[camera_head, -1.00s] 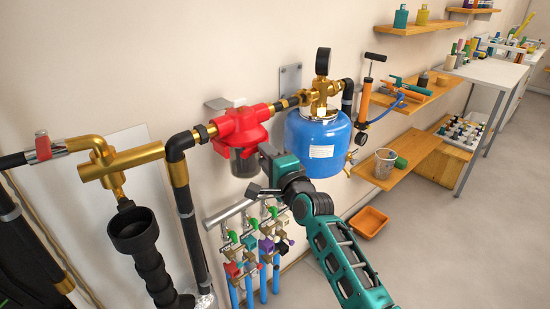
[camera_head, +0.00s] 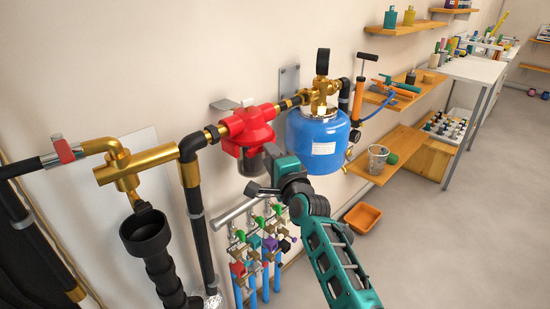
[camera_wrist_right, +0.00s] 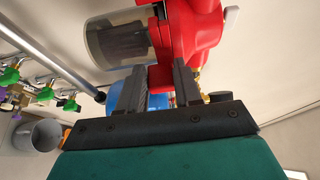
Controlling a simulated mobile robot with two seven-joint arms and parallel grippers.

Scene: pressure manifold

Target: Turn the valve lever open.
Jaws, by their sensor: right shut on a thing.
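A red valve-like unit (camera_head: 247,125) with a clear dark bowl (camera_head: 250,162) sits in the brass pipe line on the wall. My right gripper (camera_head: 268,152) is at the lower right side of this unit, beside the bowl. In the right wrist view, its two dark fingers (camera_wrist_right: 160,88) stand on either side of a red tab (camera_wrist_right: 160,74) of the unit and are shut on it. I cannot tell for sure whether this tab is the lever. Another small red lever (camera_head: 64,150) sits on the pipe at the far left. My left gripper is not in view.
Several small coloured valves (camera_head: 262,242) hang below on a grey pipe. A black funnel (camera_head: 146,233) is at the left. Wooden shelves (camera_head: 390,155) line the wall at right.

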